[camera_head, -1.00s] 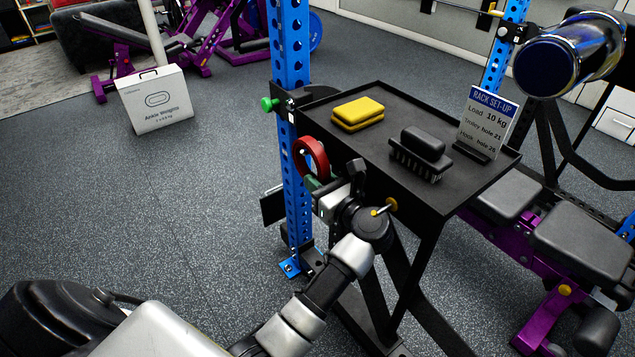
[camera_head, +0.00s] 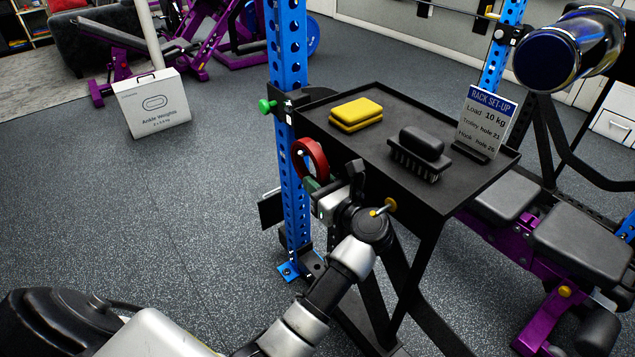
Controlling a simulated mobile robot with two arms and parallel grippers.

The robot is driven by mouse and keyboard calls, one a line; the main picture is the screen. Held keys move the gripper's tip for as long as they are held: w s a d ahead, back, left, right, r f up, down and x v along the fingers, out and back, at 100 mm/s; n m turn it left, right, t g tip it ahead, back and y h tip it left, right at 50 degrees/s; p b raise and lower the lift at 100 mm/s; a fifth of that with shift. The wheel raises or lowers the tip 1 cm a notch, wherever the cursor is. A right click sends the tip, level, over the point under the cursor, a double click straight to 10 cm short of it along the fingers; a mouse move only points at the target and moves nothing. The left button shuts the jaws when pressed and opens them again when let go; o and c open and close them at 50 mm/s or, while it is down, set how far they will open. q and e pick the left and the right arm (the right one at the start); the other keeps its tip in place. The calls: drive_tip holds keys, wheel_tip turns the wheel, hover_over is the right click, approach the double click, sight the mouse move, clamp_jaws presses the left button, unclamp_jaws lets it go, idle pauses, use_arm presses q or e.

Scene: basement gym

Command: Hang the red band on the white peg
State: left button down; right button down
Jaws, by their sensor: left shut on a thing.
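The red band (camera_head: 310,158) is a ring at the front of the blue upright, by the left edge of the black tray. My left gripper (camera_head: 314,182) is at the lower edge of the ring and is shut on it; the fingertips are small and partly hidden by the hand. A green piece shows just under the ring. My right gripper is not in view.
The black tray (camera_head: 345,97) carries a yellow block (camera_head: 356,114), a black brush (camera_head: 417,155) and a rack set-up sign (camera_head: 487,122). A green knob (camera_head: 266,107) juts from the upright. A large shiny cylinder (camera_head: 570,48) is at upper right. Floor to the left is clear up to a white box (camera_head: 152,104).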

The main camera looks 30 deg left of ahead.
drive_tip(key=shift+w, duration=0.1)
use_arm(q)
drive_tip(key=c, duration=0.8)
unclamp_jaws()
drive_tip(key=shift+c, duration=0.2)
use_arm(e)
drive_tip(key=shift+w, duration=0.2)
use_arm(q)
drive_tip(key=shift+f, duration=0.1)
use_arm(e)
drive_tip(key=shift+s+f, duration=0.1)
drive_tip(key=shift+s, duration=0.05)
use_arm(q)
drive_tip(key=shift+d, duration=0.15)
